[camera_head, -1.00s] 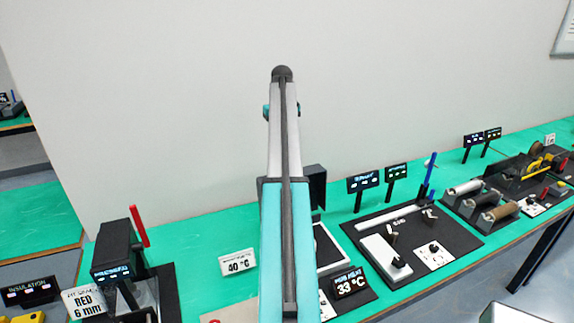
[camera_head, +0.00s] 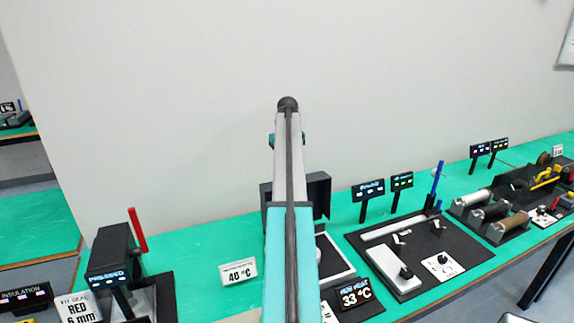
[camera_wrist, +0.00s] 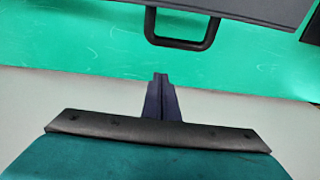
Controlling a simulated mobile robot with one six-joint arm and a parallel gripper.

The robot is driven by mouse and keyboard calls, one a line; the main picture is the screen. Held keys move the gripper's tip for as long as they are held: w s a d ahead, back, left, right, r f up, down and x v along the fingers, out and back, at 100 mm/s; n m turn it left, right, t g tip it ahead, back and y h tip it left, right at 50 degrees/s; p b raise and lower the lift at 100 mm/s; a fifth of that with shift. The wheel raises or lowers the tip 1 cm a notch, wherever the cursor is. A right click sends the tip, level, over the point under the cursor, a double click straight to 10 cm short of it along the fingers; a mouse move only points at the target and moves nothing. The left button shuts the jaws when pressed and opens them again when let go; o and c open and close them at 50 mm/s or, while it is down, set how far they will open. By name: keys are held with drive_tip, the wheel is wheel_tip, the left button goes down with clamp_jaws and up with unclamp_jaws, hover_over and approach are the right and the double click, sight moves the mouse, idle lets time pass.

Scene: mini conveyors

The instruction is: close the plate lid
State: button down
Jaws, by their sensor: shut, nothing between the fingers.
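The plate unit's dark lid (camera_head: 318,195) stands raised behind the plate (camera_head: 335,262) in the head view, partly hidden by my arm. The light-rimmed plate lies uncovered in front of it, its left part hidden. In the wrist view a dark panel (camera_wrist: 245,10) with a black loop handle (camera_wrist: 185,42) shows at the top, over the green bench; it appears to be the lid. My gripper (camera_wrist: 161,80) is shut and empty, its fingertips pointing toward the handle and apart from it in the picture. My gripper's fingers are hidden in the head view.
A 33 °C display (camera_head: 355,293) stands in front of the plate, and a 40 °C sign (camera_head: 238,272) to its left. A black machine with a red lever (camera_head: 137,232) is farther left. A black board with knobs (camera_head: 420,250) lies to the right. A bare wall rises behind.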

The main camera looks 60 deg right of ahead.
drive_tip(key=shift+s+a+r, duration=0.1)
drive_tip(key=shift+s+a, duration=1.1)
drive_tip(key=shift+s, duration=0.3)
